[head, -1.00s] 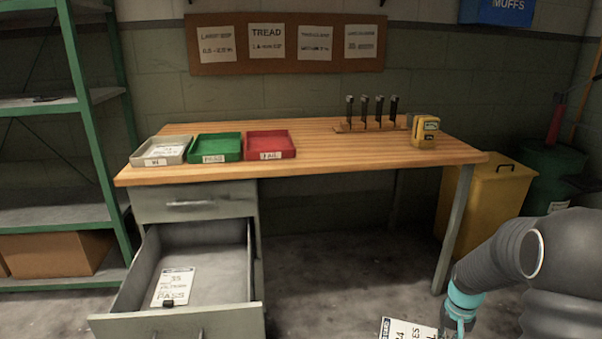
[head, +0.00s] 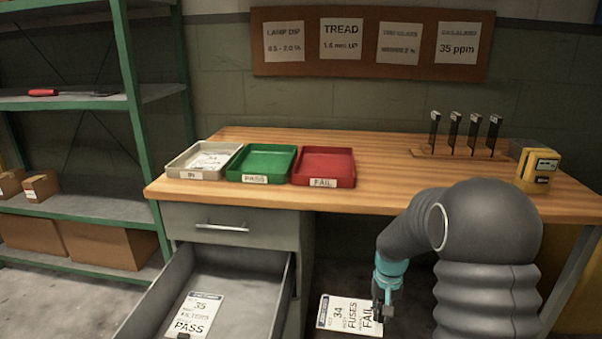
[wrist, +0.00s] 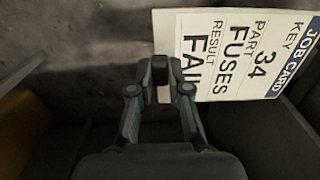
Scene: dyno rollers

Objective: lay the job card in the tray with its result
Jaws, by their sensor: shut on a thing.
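My gripper (head: 384,304) is shut on the edge of a white job card (head: 343,314), below the front edge of the bench and right of the open drawer. The card reads 34, FUSES, FAIL; it also shows in the wrist view (wrist: 235,50), pinched at its FAIL end by my gripper (wrist: 161,72). On the bench stand a grey IN tray (head: 184,171) with a card (head: 210,160) in it, a green PASS tray (head: 262,162) and a red FAIL tray (head: 325,165). The green and red trays look empty.
The open drawer (head: 240,270) holds another card (head: 196,315), reading 35, FILTERS, PASS. A rack of several dark upright tools (head: 465,152) and a yellow device (head: 538,170) stand on the bench's right. Green shelving (head: 140,120) stands at left. The middle of the bench is clear.

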